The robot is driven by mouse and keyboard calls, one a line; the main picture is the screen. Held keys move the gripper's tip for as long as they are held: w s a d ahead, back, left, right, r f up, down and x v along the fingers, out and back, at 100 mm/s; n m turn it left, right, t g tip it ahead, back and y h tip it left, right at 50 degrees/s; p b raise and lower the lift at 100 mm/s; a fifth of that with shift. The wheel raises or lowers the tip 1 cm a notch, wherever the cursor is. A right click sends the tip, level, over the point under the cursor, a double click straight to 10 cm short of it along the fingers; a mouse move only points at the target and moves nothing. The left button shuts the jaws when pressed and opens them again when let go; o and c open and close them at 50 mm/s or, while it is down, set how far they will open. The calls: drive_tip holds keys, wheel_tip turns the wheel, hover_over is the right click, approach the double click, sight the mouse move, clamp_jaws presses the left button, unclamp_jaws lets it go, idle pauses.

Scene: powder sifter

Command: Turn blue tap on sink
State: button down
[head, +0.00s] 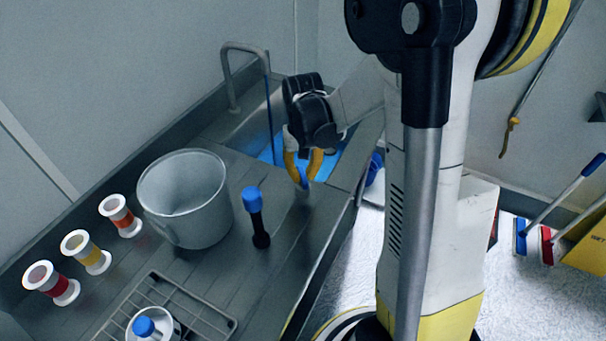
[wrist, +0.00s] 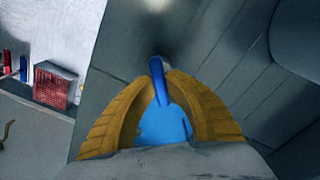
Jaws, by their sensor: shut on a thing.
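The sink (head: 268,155) is set in the far end of the grey counter, with a blue surface inside. A grey curved spout (head: 228,75) arches over it, and a thin blue line (head: 270,120) runs down from its end into the sink. My gripper (head: 302,178) is at the sink's near right corner, fingers pointing down. Its yellow fingers are closed around the blue tap (head: 304,181). In the wrist view, the blue tap (wrist: 158,75) sticks out between the fingertips (wrist: 160,80). A wider blue patch (wrist: 165,125) shows between the fingers; I cannot tell what it is.
A metal bucket (head: 185,200) and a blue-topped black tool (head: 255,215) stand left of the gripper. Several coloured spools (head: 85,252) line the counter's left side. A wire rack (head: 190,310) with a blue-topped container (head: 148,328) is nearer. Brushes (head: 550,225) lean at the right.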

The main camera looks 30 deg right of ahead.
sight(303, 174)
drive_tip(key=shift+m, duration=0.6)
drive_tip(key=c, duration=1.4)
unclamp_jaws()
drive_tip(key=shift+r, duration=0.1)
wheel_tip(303, 174, up, 12)
